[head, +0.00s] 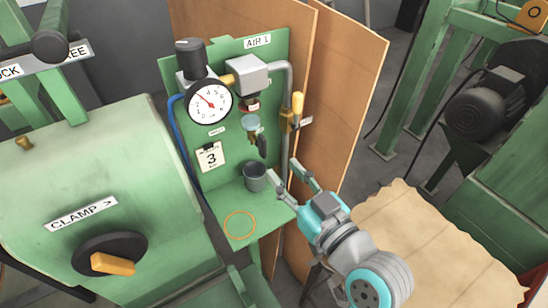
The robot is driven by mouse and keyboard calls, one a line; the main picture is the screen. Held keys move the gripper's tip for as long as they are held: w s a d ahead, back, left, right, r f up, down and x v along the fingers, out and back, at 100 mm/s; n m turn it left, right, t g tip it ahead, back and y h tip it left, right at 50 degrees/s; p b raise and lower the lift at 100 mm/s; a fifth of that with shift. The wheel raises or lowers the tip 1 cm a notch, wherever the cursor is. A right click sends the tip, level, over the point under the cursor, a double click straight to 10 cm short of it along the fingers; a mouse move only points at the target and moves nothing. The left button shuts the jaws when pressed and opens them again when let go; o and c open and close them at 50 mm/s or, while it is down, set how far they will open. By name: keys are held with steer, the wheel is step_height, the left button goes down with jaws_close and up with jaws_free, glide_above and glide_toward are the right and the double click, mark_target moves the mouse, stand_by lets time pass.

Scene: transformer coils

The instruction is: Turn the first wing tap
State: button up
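A green panel marked AIR 1 (238,65) carries a pressure gauge (209,101), a grey box with a brass fitting, and a filter bowl (250,122). A small dark part (262,146) hangs below the bowl; I cannot tell whether it is the wing tap. A valve with an upright yellow handle (298,104) sits on the grey pipe at the right. My gripper (283,171) is open and empty, its two fingers apart. It is in front of the panel's lower right, below the valve and to the right of a dark cup (255,177). No contact is clear.
At left is a green machine (110,170) with an orange CLAMP knob (112,263). Wooden boards (340,90) stand behind the pipe. A tan sheet (425,240) lies at lower right.

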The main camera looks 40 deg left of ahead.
steer(key=shift+v, duration=2.15)
steer(key=s+d+f+m+t+h, duration=0.2)
steer(key=d+f+m+t+h, duration=0.25)
steer(key=d+f, duration=0.6)
steer(key=s+d+f+m+t+h, duration=0.25)
steer(key=d+f+m+h, duration=0.35)
steer(key=d+f, duration=0.4)
steer(key=s+d+m+h, duration=0.1)
steer(key=s+d+h, duration=0.2)
steer(key=s+d, duration=0.3)
steer(key=s+d+m+h, duration=0.2)
steer(key=s+d, duration=0.5)
steer(key=s, duration=0.8)
steer(key=shift+s+f+t+h, duration=0.2)
steer(key=shift+f+t+h, duration=0.2)
steer(key=shift+f+h, duration=0.15)
